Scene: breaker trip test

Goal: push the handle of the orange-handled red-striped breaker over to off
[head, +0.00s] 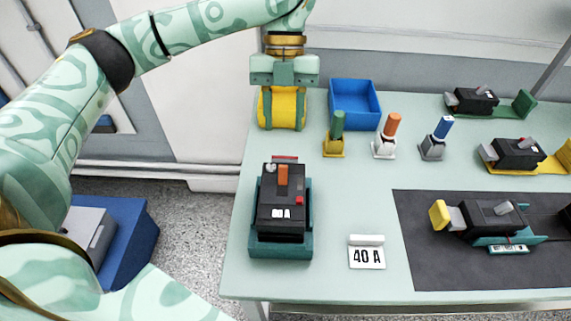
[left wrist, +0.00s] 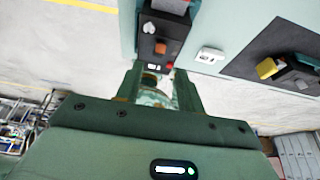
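The orange-handled breaker (head: 268,215) is a black block in a teal holder (head: 280,250) at the table's left front. Its orange handle (head: 283,175) stands up near the far end, with a red stripe (head: 285,158) behind it and a red button nearer me. In the left wrist view, the breaker (left wrist: 149,60) and its orange handle (left wrist: 161,47) show beyond the fingers. My left gripper (head: 284,85) hangs above and apart from the breaker. In the left wrist view its fingers (left wrist: 158,72) are spread, with nothing visibly held. My right gripper is out of view.
A "40 A" card (head: 366,258) stands right of the breaker. Green-, orange- and blue-handled tools (head: 386,147) and a blue bin (head: 356,101) are behind. Other breakers (head: 490,220) stand at the right, one on a dark mat (head: 430,270).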

